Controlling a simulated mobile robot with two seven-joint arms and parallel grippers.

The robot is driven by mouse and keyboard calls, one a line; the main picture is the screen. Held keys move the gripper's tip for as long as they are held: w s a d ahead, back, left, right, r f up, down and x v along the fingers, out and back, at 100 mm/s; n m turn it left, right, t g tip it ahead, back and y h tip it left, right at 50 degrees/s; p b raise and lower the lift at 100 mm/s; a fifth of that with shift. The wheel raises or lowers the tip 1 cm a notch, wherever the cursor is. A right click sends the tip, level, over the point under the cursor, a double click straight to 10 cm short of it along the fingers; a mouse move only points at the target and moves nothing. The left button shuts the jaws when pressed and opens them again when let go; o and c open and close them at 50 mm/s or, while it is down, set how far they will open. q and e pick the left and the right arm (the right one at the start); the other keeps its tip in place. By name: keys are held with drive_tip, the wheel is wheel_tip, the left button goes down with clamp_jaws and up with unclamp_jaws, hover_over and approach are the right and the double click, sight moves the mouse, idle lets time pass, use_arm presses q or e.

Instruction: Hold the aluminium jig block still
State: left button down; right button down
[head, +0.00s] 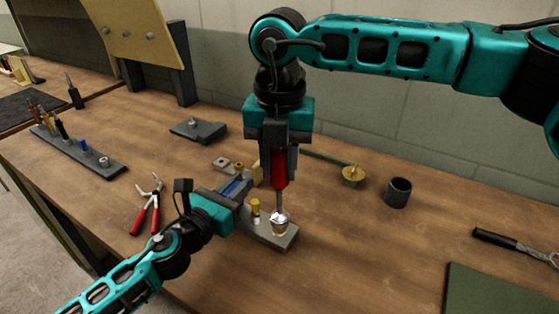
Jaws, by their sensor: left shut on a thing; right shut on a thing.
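The aluminium jig block (264,231) is a flat grey block on the wooden bench. A gold peg (255,207) and a shiny silver round part (280,224) stand on its top. My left gripper (242,190) comes in from the left and is shut at the block's far left end; its own fingers hide the exact contact. My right gripper (279,165) points down above the block and is shut on a red-handled driver (279,172). The driver's shaft reaches down to the silver part; whether its tip touches is hard to tell.
Red-handled pliers (150,212) and a tool rack (78,150) lie to the left. A small grey fixture (198,130) is behind. A brass part (352,175), a dark cup (398,191), a black-handled tool (500,240) and a green mat (495,292) are on the right.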

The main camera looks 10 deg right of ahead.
drive_tip(key=shift+f, duration=0.9)
idle(0.5)
drive_tip(key=m, duration=0.8)
drive_tip(key=shift+m, duration=0.4)
drive_tip(key=m, duration=0.9)
drive_tip(key=shift+w+a, duration=0.1)
